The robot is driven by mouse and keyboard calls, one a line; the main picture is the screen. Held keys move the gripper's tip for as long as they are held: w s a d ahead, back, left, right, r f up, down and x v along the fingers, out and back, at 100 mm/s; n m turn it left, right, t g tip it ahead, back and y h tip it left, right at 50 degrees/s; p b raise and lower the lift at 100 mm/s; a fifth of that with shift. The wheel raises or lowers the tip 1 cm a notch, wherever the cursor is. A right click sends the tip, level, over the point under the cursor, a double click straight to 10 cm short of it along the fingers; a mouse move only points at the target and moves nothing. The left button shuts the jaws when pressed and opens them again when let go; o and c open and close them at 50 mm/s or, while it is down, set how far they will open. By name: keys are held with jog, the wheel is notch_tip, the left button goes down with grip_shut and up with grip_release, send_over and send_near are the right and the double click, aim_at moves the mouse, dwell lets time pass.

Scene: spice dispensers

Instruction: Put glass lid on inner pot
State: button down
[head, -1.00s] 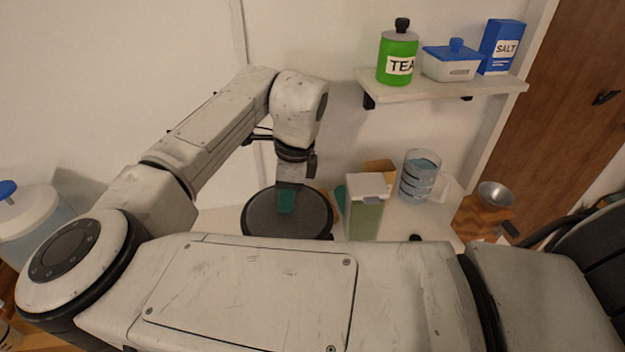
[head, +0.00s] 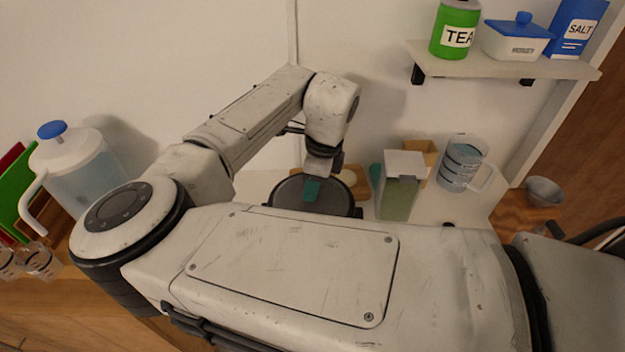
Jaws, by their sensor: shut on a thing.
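A dark round disc with a raised rim (head: 338,202), which looks like the glass lid, lies below my wrist in the head view. My gripper (head: 312,190) points down over it, with a teal finger pad in front of the disc. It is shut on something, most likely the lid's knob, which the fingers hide. My large arm link covers the near edge of the disc. I cannot make out the inner pot apart from the disc, nor whether the two touch.
A lidded container of green contents (head: 397,198) and a measuring jug (head: 458,165) stand close to the right. A white pitcher with a blue cap (head: 75,165) stands at left. A wall shelf (head: 500,62) holds tea, a blue-lidded box and salt. A metal bowl (head: 544,191) is far right.

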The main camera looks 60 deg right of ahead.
aim_at(321, 197)
jog(key=shift+f+b, duration=0.35)
jog(key=shift+f, duration=0.5)
dwell(0.3)
jog(key=c, duration=0.7)
grip_release()
jog(key=r, duration=0.3)
jog(key=s+r+b, duration=0.1)
jog(key=r, duration=0.6)
jog(key=shift+s+d+r+b, duration=0.3)
jog(key=shift+s+r+b, duration=0.05)
jog(key=shift+s+f, duration=0.1)
